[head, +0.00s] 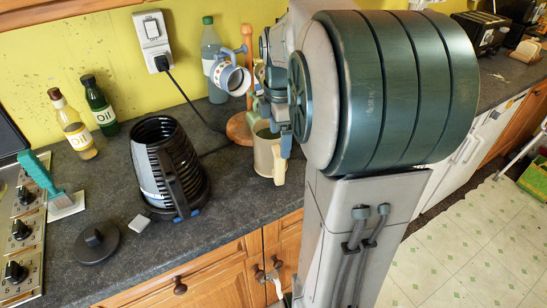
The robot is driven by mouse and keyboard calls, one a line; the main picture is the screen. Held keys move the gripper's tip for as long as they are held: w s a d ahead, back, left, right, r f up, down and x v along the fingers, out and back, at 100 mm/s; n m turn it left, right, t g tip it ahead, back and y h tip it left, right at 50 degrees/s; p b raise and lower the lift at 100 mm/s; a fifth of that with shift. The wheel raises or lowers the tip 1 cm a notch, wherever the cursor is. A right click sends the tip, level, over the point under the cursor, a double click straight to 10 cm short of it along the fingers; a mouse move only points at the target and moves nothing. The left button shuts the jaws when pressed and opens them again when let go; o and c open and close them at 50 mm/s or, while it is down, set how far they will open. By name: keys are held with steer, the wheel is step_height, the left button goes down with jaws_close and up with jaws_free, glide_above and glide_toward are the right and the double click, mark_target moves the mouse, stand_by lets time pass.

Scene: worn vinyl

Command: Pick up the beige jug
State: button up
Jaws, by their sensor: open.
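The beige jug (263,158) stands upright on the dark worktop near its front edge, with its handle toward the right. My gripper (275,122) is open at the jug's top, pointing down from above. One finger shows in front of the jug's right side, near the handle. My large arm joint and links hide much of the gripper and the area right of the jug. I cannot tell whether the fingers touch the jug.
A wooden mug stand (240,128) with a patterned cup (231,78) is close behind the jug. A black slatted kettle-like appliance (170,165) stands left. Two oil bottles (75,125) and a clear bottle (211,60) are near the wall. A cable crosses the worktop.

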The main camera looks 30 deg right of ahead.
mark_target(278, 150)
steer(key=shift+a+f, duration=0.15)
steer(key=shift+f, duration=1.2)
steer(key=shift+a+f, duration=0.1)
steer(key=shift+f, duration=1.2)
jaws_close()
